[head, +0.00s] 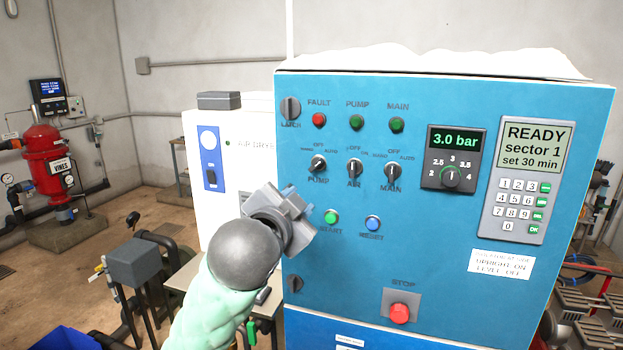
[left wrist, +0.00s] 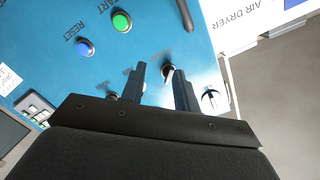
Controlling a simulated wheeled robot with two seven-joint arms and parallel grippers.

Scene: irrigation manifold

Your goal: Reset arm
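The blue control cabinet (head: 440,285) faces me, with PUMP (head: 317,165), AIR (head: 354,170) and MAIN (head: 392,173) selector switches in a row. Below them are the green START button (head: 331,216) and the blue RESET button (head: 373,223). My left gripper (head: 308,214) is in front of the panel's left side, left of START. In the left wrist view, its two dark fingers (left wrist: 160,88) stand apart, with a switch showing between their tips. START (left wrist: 121,22) and RESET (left wrist: 85,47) lie beyond them there. My right gripper is not in view.
A red STOP button (head: 400,313) is low on the panel. The keypad display (head: 535,145) reads READY, sector 1, set 30 min; the gauge (head: 455,140) reads 3.0 bar. A white air dryer (head: 209,150) stands left of the cabinet, and a red tank (head: 47,165) farther back.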

